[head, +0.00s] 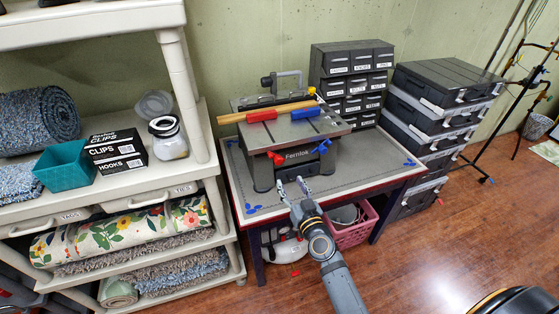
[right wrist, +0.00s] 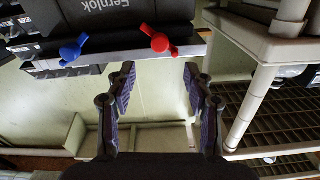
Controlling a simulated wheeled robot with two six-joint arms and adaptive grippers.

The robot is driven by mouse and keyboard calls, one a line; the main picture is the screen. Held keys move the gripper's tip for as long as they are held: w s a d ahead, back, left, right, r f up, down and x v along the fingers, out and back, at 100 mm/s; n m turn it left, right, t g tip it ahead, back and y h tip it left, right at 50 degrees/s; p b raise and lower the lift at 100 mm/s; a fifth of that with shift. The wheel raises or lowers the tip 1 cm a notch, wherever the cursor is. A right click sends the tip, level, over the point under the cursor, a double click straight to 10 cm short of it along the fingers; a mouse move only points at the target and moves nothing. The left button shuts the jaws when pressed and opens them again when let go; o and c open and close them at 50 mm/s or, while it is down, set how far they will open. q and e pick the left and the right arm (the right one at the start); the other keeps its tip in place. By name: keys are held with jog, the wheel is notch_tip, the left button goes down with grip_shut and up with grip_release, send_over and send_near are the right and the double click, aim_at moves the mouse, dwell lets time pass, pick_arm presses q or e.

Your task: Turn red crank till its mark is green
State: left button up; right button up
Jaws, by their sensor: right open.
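The red crank (head: 275,158) is on the front of the grey Fernlok machine (head: 299,141), left of the name label. In the right wrist view the red crank (right wrist: 158,40) lies just beyond the fingertips, roughly centred between them. The blue crank (head: 323,146) is on the right of the same front, and at the left in the right wrist view (right wrist: 73,50). My right gripper (head: 291,188) is open and empty, in front of and below the red crank, apart from it. I cannot make out a green mark on the crank. My left gripper is not in view.
The machine stands on a table (head: 236,170) with blue pieces near its corners. A wooden bar with red and blue blocks lies on top. Drawer units (head: 350,75) stand behind, a cream shelf (head: 190,100) at left, a pink basket (head: 355,232) below.

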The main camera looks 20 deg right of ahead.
aim_at(279, 163)
jog(key=shift+n, duration=0.6)
jog(key=w, duration=1)
jog(key=shift+w+a, duration=0.2)
jog(key=shift+w, duration=0.05)
grip_shut()
jog(key=shift+m, duration=0.3)
